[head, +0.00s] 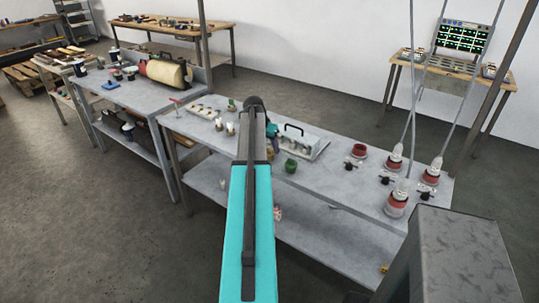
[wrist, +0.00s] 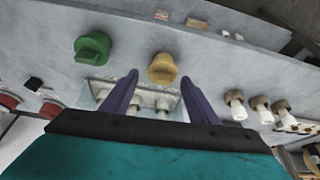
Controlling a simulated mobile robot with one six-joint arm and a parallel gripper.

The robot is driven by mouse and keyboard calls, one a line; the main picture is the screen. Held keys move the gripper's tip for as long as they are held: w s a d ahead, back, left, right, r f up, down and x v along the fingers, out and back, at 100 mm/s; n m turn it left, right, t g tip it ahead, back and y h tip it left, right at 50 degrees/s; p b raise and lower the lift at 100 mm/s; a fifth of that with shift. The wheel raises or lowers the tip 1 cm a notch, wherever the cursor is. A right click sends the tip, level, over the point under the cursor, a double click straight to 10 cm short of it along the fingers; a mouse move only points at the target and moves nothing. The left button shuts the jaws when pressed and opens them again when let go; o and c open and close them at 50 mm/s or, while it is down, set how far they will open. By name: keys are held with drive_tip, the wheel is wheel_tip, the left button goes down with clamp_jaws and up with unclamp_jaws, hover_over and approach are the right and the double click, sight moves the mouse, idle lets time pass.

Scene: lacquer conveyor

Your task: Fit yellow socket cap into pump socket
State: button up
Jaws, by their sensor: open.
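The yellow socket cap (wrist: 162,68), with a raised grip bar, stands on the grey bench in the wrist view. My gripper (wrist: 160,77) is open, its two purple fingers spread with the cap just beyond and between their tips. Contact cannot be told. In the head view my arm covers most of the gripper, and a bit of the yellow cap (head: 269,154) shows beside it. A red open-topped socket (head: 358,150) on a pale base stands on the right half of the bench, without a hose. I cannot tell for certain whether it is the pump socket.
A green cap (wrist: 92,48) stands left of the yellow one, also in the head view (head: 291,166). A handled tray (head: 318,148) with pale pieces lies close by. Several red-based fittings with hoses (head: 396,205) crowd the bench's right end. Small brown-topped fittings (wrist: 233,99) stand right.

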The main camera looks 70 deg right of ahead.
sight(269, 149)
drive_tip(key=shift+d+f+p, duration=0.4)
drive_tip(key=shift+f, duration=0.15)
drive_tip(key=shift+p+x, duration=0.5)
drive_tip(key=shift+x, duration=1.1)
drive_tip(key=c, duration=0.8)
